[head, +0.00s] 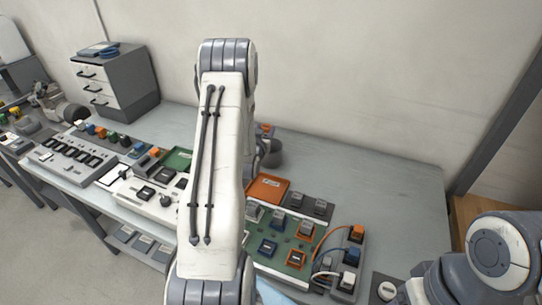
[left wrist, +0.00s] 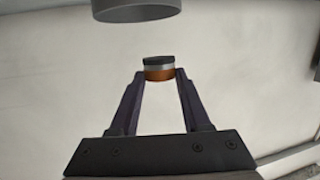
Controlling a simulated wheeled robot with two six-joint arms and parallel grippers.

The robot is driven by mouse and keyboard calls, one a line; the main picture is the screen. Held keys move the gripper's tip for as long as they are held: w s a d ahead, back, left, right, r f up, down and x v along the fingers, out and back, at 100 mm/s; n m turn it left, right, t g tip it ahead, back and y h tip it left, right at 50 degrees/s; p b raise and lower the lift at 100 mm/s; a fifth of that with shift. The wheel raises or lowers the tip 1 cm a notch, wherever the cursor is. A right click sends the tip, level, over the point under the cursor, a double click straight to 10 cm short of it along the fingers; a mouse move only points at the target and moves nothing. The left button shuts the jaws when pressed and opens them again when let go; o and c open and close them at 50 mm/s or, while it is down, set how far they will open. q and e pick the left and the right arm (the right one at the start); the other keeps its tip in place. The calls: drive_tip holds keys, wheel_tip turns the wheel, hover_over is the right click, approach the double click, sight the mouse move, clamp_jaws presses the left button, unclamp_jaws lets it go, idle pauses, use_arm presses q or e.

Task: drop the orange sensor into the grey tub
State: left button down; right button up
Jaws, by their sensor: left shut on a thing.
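The orange sensor (left wrist: 159,73), an orange-brown band with a grey middle and a dark end, is between the fingertips of my left gripper (left wrist: 160,78) in the left wrist view. The gripper is shut on it, clear of the table. In the head view my left arm hides most of this gripper. The grey tub (head: 271,154) stands on the bench just right of my left forearm, partly hidden by it. A grey round body (left wrist: 137,9) shows at the top edge of the left wrist view, apart from the sensor; I cannot tell if it is the tub. My right gripper is out of view.
A green board (head: 274,257) with several modules lies in front of the tub, with an orange tray (head: 267,188) behind it. Cables and a connector block (head: 350,262) are at right. Control panels (head: 70,160) and a drawer cabinet (head: 120,85) are left. The back right bench is clear.

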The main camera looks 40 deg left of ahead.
use_arm(q)
drive_tip(key=shift+c, duration=1.4)
unclamp_jaws()
drive_tip(key=shift+s, duration=0.1)
drive_tip(key=v, duration=1)
drive_tip(key=shift+s+d+r, duration=0.1)
drive_tip(key=shift+s, duration=0.05)
